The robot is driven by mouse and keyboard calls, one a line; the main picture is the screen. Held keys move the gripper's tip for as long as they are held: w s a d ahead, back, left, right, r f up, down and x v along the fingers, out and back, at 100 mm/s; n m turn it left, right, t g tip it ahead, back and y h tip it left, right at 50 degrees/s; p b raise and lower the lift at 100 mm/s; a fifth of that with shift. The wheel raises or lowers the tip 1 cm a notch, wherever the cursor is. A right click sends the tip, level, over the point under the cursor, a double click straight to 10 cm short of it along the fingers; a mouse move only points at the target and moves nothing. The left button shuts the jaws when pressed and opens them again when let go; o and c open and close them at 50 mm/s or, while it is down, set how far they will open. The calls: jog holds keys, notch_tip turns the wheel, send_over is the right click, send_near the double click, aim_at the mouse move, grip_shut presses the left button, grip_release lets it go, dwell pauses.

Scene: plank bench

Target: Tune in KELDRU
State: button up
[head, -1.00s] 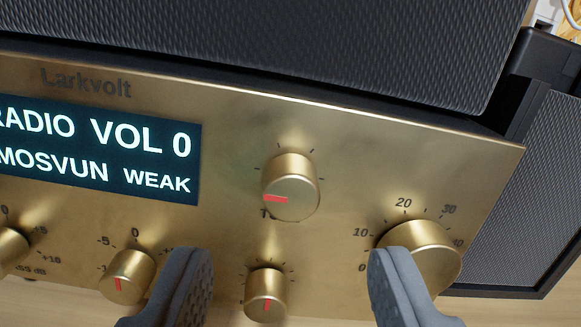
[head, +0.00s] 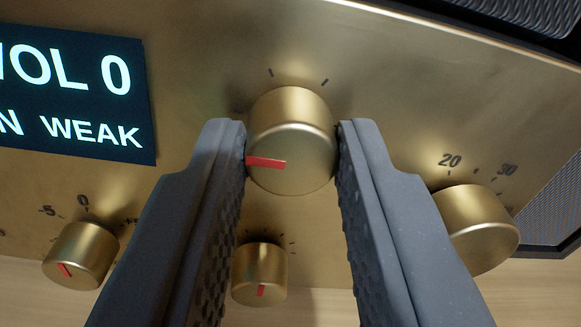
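A brass tuning knob (head: 295,135) with a red pointer mark toward the left sits on the brass radio front (head: 390,100). My gripper (head: 290,150) is open, with one finger on each side of this knob. The left finger is very near or touching the knob's edge; the right finger is close beside it. I cannot tell whether either one touches. The dark display (head: 75,95) at the left is cut off and reads "OL 0" and "WEAK". The knob's label is hidden.
A small brass knob (head: 260,272) stands below, between the fingers. Another small knob (head: 82,255) is at lower left. A larger knob (head: 475,225) with a numbered scale is at right, partly behind the right finger. A dark speaker (head: 560,205) shows at the right edge.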

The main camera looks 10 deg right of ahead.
jog(key=shift+m, duration=0.3)
jog(key=shift+m+p, duration=0.9)
jog(key=shift+m, duration=0.1)
jog(key=m+p, duration=0.1)
jog(key=m, duration=0.2)
jog(key=shift+m+p, duration=0.3)
jog(key=m+p, duration=0.1)
jog(key=m, duration=0.4)
jog(key=shift+m, duration=0.3)
jog(key=o, duration=1)
jog(key=shift+d, duration=0.1)
jog(key=shift+s, duration=0.1)
